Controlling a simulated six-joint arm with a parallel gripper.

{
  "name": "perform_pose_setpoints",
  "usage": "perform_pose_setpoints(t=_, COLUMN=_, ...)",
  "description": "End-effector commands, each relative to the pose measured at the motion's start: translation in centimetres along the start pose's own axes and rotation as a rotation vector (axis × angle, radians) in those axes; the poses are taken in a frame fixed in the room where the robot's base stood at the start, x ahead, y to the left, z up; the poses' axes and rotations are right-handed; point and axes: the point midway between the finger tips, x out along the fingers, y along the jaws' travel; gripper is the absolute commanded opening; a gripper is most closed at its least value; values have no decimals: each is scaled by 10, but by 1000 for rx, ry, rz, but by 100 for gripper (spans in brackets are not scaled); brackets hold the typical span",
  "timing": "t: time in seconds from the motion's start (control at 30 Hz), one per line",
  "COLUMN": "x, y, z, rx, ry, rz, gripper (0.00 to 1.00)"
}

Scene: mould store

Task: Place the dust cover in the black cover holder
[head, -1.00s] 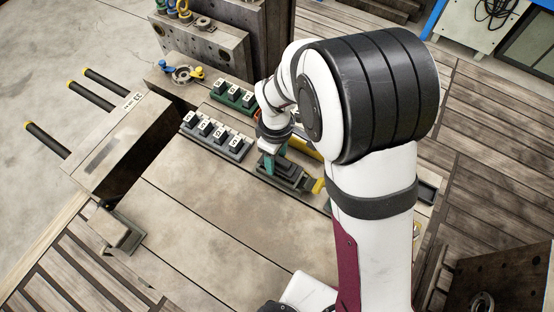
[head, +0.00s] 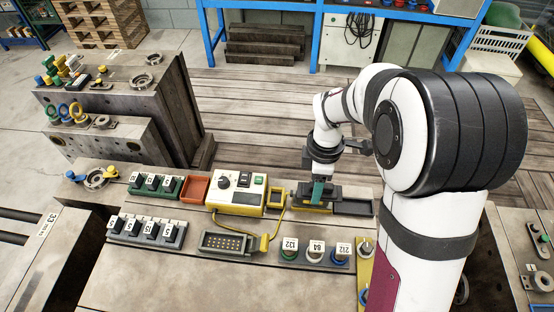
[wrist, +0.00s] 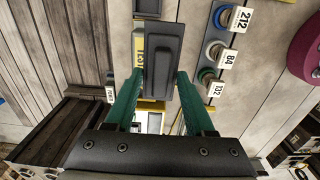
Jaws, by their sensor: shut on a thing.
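The dust cover is a dark grey, oblong piece with a raised ridge (wrist: 163,52) in the wrist view. My gripper (wrist: 160,73) is shut on it, one teal finger on each side. In the head view my gripper (head: 319,190) is at the back right of the bench, with the dark cover around its fingertips, partly hidden by them. A shallow black tray (head: 353,207), which looks like the cover holder, lies just right of the gripper. I cannot tell whether the cover touches anything beneath it.
A yellow control box (head: 237,196) stands left of my gripper, cabled to a pin block (head: 225,243) with its pins exposed. Several numbered ring pieces (head: 315,250) stand in front. Steel mould blocks (head: 120,115) rise at the left. The bench front is mostly clear.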

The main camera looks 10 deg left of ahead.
Motion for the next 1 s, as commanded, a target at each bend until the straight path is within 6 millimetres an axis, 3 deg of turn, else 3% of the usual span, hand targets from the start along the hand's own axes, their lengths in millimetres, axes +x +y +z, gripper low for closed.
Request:
perform_pose_setpoints(t=0.1, x=12, y=19, z=54, rx=10, ry=0, rz=-2, gripper=0)
perform_pose_setpoints(t=0.2, x=20, y=26, z=86, rx=6, ry=0, rz=-1, gripper=0)
perform_pose_setpoints(t=0.3, x=23, y=29, z=102, rx=2, ry=0, rz=0, gripper=0)
perform_pose_setpoints(t=0.8, x=72, y=29, z=104, rx=-1, ry=0, rz=-2, gripper=0)
perform_pose_setpoints(t=1.0, x=79, y=29, z=104, rx=-1, ry=0, rz=0, gripper=0)
